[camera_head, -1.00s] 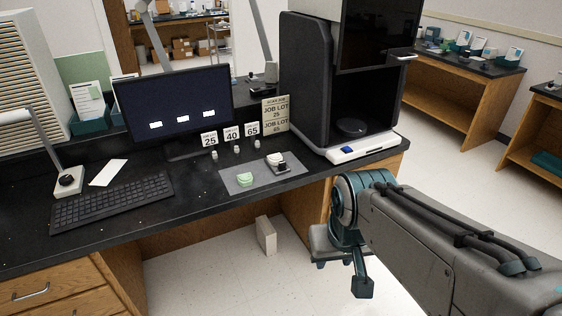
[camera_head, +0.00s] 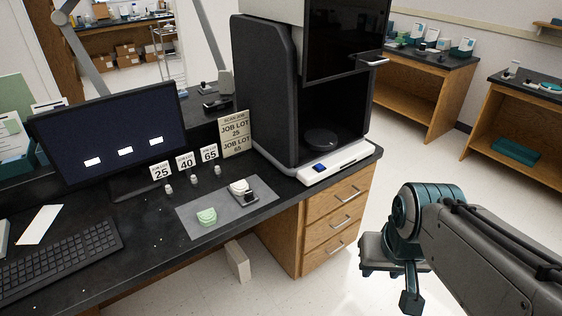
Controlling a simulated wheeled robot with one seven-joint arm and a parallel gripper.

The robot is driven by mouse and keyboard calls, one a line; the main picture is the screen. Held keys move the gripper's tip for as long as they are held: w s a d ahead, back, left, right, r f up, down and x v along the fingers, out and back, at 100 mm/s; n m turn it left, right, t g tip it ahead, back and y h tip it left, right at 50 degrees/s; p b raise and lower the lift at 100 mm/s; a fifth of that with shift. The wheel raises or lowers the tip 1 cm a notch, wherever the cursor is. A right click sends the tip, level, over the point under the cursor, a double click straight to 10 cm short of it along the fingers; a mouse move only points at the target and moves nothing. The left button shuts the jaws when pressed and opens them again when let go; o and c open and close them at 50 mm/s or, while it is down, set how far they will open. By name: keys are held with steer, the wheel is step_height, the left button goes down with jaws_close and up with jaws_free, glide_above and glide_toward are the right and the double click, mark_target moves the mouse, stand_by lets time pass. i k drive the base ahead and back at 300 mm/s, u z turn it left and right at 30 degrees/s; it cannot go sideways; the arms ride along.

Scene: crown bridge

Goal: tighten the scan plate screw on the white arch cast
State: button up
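The white arch cast (camera_head: 239,186) sits on a small dark scan plate (camera_head: 250,197) at the right side of a grey mat (camera_head: 264,193) on the black bench. The plate's screw is too small to make out. A green arch cast (camera_head: 206,216) lies on the same mat, to the left. My gripper (camera_head: 408,302) hangs low at the lower right, over the floor, in front of the bench and well away from the casts. Its fingers are not clear enough to show whether it is open or shut.
Small tags marked 25, 40 and 65 (camera_head: 209,154) stand behind the mat with small pieces before them. A job lot sign (camera_head: 234,134), a monitor (camera_head: 110,135), a keyboard (camera_head: 62,262) and a large black scanner (camera_head: 265,95) flank the mat. Floor beside the drawers is open.

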mark_target(248, 194)
steer(key=z, duration=0.15)
steer(key=i, duration=0.65)
steer(key=u, duration=0.75)
steer(key=i, duration=0.6)
steer(key=u, duration=0.75)
